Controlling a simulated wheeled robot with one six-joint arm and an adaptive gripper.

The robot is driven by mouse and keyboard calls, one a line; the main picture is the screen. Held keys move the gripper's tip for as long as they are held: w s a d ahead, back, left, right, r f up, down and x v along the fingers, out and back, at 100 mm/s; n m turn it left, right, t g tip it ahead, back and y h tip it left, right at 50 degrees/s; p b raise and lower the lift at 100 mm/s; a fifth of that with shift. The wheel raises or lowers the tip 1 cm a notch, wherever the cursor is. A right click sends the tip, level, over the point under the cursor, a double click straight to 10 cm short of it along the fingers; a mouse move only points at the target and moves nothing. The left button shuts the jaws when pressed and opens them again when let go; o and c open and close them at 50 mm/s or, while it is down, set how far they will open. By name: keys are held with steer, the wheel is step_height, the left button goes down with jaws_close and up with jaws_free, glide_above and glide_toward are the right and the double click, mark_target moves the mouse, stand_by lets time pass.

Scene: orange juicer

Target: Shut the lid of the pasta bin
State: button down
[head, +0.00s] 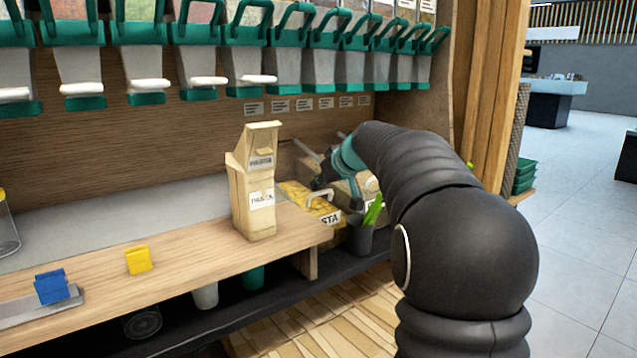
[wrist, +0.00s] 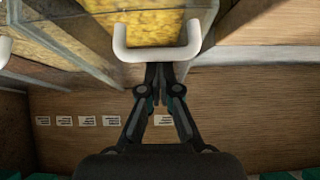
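The pasta bin (head: 330,217) sits low behind the right end of the wooden counter, with yellow contents and a label partly reading "STA". Its white handle (head: 319,196) faces forward. In the wrist view the U-shaped handle (wrist: 122,45) is large at the top centre, in front of the yellow pasta (wrist: 155,28). My gripper (wrist: 160,75) has its fingertips drawn together by the handle's middle bar. It looks shut, with nothing seen between the tips. In the head view my gripper (head: 325,172) is small and dark above the bin. I cannot tell how far the lid is open.
A beige paper pasta bag (head: 258,190) stands on the wooden counter (head: 190,255), left of the bin. A grey cup with a green utensil (head: 362,235) stands close to the bin's right. Green-trimmed dispensers (head: 325,55) hang above. Yellow and blue clips lie on the left.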

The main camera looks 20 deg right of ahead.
steer(key=w+r, duration=0.1)
steer(key=w+a+r+p, duration=0.1)
steer(key=shift+w+r, duration=0.15)
steer(key=shift+r, duration=0.2)
steer(key=v, duration=0.9)
steer(key=s+a+g+p, duration=0.1)
steer(key=s+a+p, duration=0.1)
steer(key=s+a, duration=0.45)
steer(key=s+a+f+m+g+h+p, duration=0.1)
steer(key=s+f, duration=0.4)
steer(key=s, duration=0.5)
steer(key=s+a+f+m+g+h+p, duration=0.1)
steer(key=s+f, duration=0.4)
steer(key=s, duration=0.5)
steer(key=s+a+f+m+g+h+p, duration=0.1)
steer(key=s+a+f+p, duration=0.2)
steer(key=s, duration=0.7)
step_height(320, 180, down, 2)
steer(key=shift+s+a+f, duration=0.2)
steer(key=shift+s, duration=0.05)
